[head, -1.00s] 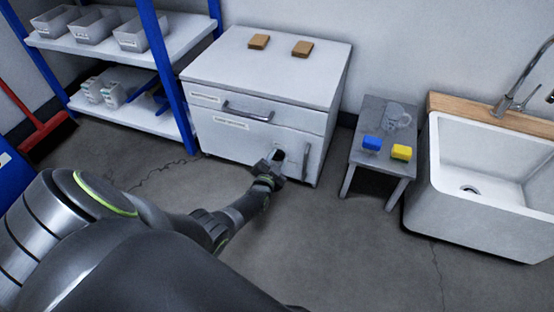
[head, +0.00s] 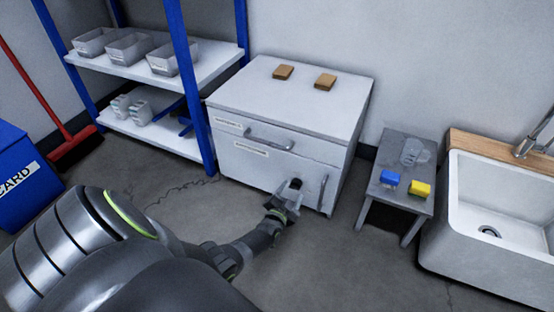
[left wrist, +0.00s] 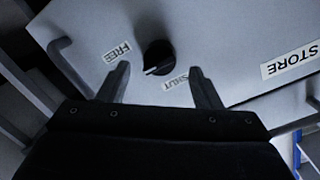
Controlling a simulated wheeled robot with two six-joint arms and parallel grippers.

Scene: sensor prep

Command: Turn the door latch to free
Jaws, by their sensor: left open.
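The door latch is a round black knob (head: 295,184) on the lower front of the white cabinet (head: 235,172). In the left wrist view the knob (left wrist: 160,52) has a white pointer mark at its lower left. The mark points between the FREE label (left wrist: 118,52) and the SHUT label (left wrist: 175,83). My left gripper (head: 287,197) is open in front of the knob. In the left wrist view the left gripper's fingers (left wrist: 160,70) stand apart on either side of the knob's lower part in the picture. Contact cannot be told. My right gripper is not in view.
A vertical door handle (head: 323,192) is right of the knob, below a drawer handle (head: 268,141). A blue-posted shelf (head: 215,62) stands left. A grey stool (head: 420,203) with blue and yellow blocks and a white sink (head: 465,250) stand right. The floor in front is clear.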

